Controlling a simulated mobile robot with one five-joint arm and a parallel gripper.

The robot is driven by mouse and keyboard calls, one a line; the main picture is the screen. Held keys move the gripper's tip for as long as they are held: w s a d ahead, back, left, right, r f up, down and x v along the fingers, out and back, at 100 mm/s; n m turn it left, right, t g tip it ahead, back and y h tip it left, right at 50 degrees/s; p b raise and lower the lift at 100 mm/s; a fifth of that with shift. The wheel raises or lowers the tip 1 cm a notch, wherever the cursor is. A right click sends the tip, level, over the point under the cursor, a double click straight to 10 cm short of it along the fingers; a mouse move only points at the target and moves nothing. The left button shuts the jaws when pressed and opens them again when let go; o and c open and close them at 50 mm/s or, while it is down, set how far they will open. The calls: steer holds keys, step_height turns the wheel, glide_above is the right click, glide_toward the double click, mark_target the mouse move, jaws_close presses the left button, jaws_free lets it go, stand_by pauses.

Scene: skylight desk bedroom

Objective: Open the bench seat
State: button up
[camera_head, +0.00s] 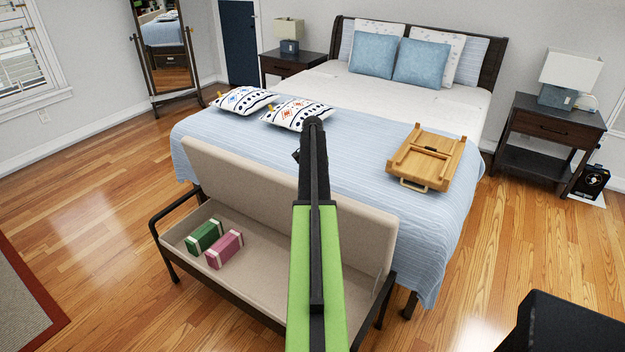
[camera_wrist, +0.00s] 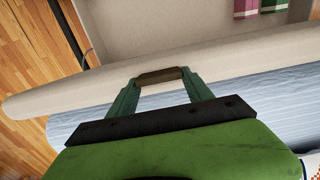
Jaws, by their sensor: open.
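The bench seat (camera_head: 270,283) stands at the foot of the bed. Its beige padded lid (camera_head: 235,181) is raised and stands nearly upright along the bed side, so the storage box is open. A green box and a pink box lie inside at the left. In the wrist view the lid's edge (camera_wrist: 60,98) runs across the picture, with the open interior (camera_wrist: 135,28) above it. My gripper (camera_wrist: 160,77) is open near the lid's upper edge; contact cannot be told. In the head view my arm hides the middle of the lid and most of the gripper.
The bed (camera_head: 350,165) with a blue cover lies right behind the lid. Two patterned pillows and a wooden tray (camera_head: 432,158) lie on it. A standing mirror (camera_head: 165,60) is at the back left.

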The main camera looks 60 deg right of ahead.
steer(key=shift+s+d+r+p, duration=0.3)
steer(key=shift+d+p, duration=0.15)
steer(key=shift+p, duration=0.2)
step_height(320, 180, up, 17)
steer(key=a+p, duration=0.1)
steer(key=p, duration=1.6)
steer(key=shift+w, duration=0.25)
steer(key=shift+f, duration=0.1)
